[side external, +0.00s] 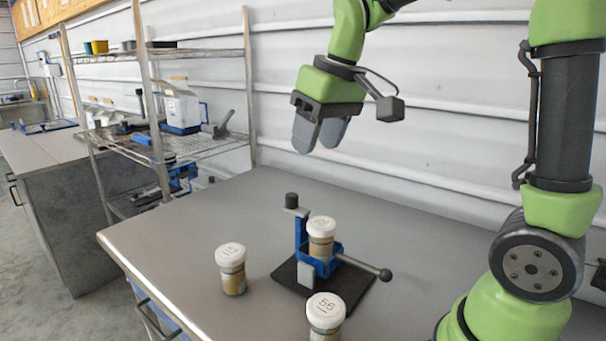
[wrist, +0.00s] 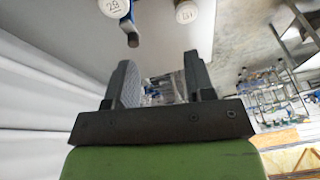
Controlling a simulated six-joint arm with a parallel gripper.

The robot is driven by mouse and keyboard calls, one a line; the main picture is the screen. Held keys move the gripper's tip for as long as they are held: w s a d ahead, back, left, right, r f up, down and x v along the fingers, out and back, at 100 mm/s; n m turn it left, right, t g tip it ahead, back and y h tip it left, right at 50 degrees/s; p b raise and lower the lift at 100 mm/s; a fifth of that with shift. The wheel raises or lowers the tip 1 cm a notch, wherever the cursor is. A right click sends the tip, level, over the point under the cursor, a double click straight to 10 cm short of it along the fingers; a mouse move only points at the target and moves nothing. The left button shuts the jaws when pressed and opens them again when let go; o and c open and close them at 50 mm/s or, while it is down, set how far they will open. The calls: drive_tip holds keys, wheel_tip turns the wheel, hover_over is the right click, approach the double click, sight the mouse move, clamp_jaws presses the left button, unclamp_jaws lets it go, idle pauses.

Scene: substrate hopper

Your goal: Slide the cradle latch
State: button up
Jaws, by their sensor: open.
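A blue cradle (side external: 302,238) stands on a black base plate (side external: 352,287) on the grey table. A jar with a white lid (side external: 321,238) sits upright in it. A dark knob (side external: 291,200) tops its post, and a lever with a round ball end (side external: 385,275) sticks out to the right; I cannot tell which part is the latch. My gripper (side external: 319,148) is open and empty, high above the table behind the cradle. In the wrist view my gripper (wrist: 158,75) has its fingers apart, with the dark knob (wrist: 132,39) and the jar's lid (wrist: 115,7) at the top edge.
A jar (side external: 231,270) stands left of the cradle, and its lid shows in the wrist view (wrist: 187,11). Another jar (side external: 325,315) stands in front, near the table's front edge. A wire shelf (side external: 200,145) stands behind left. The back of the table (side external: 400,220) is clear.

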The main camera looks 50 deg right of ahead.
drive_tip(key=w+d+f+g, duration=0.2)
drive_tip(key=w+d+f, duration=0.2)
drive_tip(key=w, duration=0.1)
drive_tip(key=n+g, duration=0.1)
drive_tip(key=n, duration=0.1)
hover_over(291, 194)
drive_tip(key=s, duration=0.3)
wheel_tip(291, 194, down, 7)
drive_tip(key=shift+r, duration=0.2)
drive_tip(key=shift+w, duration=1.25)
drive_tip(key=shift+w+f, duration=0.15)
drive_tip(key=shift+f, duration=2.3)
drive_tip(key=c, duration=0.6)
